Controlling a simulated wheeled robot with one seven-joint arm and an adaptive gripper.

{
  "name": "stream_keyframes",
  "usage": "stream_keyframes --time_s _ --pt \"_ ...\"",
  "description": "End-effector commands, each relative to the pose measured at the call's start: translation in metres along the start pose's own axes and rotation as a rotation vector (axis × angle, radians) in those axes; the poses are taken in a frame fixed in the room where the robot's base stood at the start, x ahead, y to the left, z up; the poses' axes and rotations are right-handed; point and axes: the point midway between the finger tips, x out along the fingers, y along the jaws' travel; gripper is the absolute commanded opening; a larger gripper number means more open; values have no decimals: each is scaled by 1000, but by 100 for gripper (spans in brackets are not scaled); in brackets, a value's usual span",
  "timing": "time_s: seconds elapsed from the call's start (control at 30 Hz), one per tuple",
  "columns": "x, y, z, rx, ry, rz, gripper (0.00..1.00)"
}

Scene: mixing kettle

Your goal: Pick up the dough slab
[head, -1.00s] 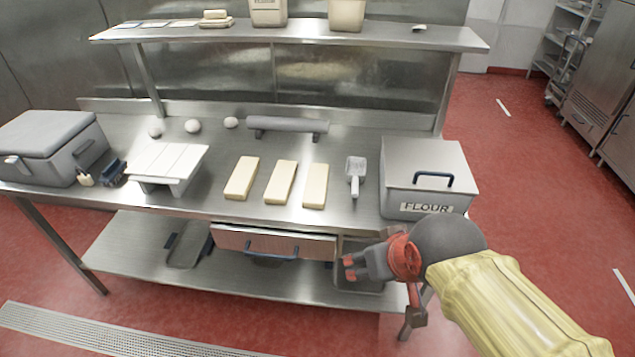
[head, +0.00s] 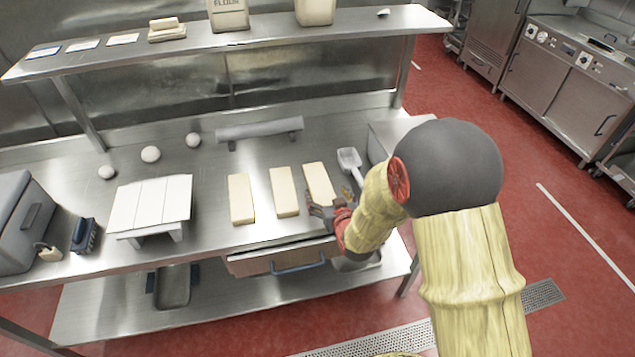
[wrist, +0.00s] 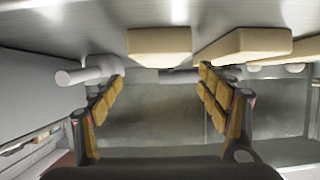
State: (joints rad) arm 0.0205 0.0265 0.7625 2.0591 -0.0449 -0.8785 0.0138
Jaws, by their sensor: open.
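Three pale dough slabs lie in a row on the steel table: a left slab (head: 240,198), a middle slab (head: 284,191) and a right slab (head: 318,180). My gripper (head: 322,210) is at the near end of the right slab, close to the table's front edge. In the wrist view, which looks upside down, my gripper (wrist: 160,95) has its two fingers spread wide with nothing between them. One slab (wrist: 160,45) shows just beyond and between the fingers, another slab (wrist: 243,47) to its right. I cannot tell whether a finger touches a slab.
A scoop (head: 349,162) lies right of the slabs, beside a steel bin (head: 388,135) partly hidden by my arm. A grey rolling pin (head: 258,130) and dough balls (head: 150,154) lie behind. A white stand (head: 150,203) is on the left. A drawer (head: 280,258) sits below the front edge.

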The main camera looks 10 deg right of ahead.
Motion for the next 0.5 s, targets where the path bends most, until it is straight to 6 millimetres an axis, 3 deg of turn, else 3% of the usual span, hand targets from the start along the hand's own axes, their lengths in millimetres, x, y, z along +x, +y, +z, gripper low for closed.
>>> stream_keyframes --time_s 0.5 --pt "57 -2 4 0 7 -1 76"
